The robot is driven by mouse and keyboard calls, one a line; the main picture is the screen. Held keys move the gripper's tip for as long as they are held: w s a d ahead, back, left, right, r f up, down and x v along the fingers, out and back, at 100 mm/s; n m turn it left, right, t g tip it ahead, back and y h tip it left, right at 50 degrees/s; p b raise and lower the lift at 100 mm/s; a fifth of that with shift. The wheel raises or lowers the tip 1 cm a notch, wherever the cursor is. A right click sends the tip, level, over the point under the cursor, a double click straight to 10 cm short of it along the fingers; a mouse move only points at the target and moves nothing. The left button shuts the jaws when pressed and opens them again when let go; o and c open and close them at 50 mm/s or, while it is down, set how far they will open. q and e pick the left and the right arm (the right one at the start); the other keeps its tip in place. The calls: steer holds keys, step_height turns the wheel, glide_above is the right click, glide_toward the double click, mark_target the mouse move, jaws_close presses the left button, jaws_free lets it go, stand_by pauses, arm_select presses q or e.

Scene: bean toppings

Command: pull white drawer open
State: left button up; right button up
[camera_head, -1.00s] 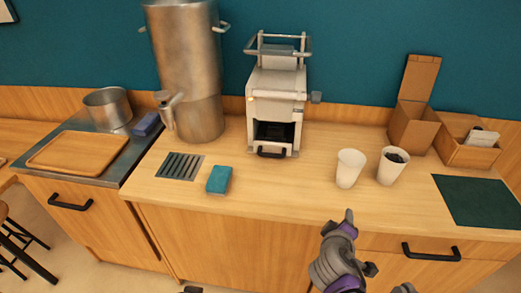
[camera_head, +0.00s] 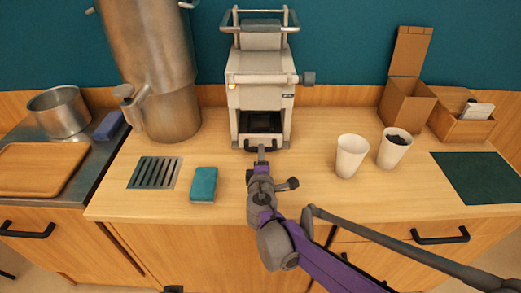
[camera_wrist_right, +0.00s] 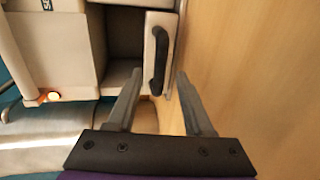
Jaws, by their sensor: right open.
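The white drawer (camera_head: 251,140) is the low front part of the white machine (camera_head: 261,90) on the counter, with a black bar handle on its front. In the right wrist view the drawer front (camera_wrist_right: 153,25) and its black handle (camera_wrist_right: 158,62) show up close, beside a dark opening in the machine. My right gripper (camera_head: 262,150) is just in front of the handle, open. In the wrist view its two fingers (camera_wrist_right: 159,75) lie apart on either side of the handle's near end, with nothing clearly clamped. In the head view the gripper partly hides the handle. My left gripper does not show.
A tall metal urn (camera_head: 155,70) stands left of the machine. A blue sponge (camera_head: 203,184) and a drain grate (camera_head: 155,172) lie at front left. Two white cups, one empty (camera_head: 350,157) and one with dark contents (camera_head: 393,150), stand to the right.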

steer(key=x, duration=0.5)
jaws_close()
stand_by(1.4)
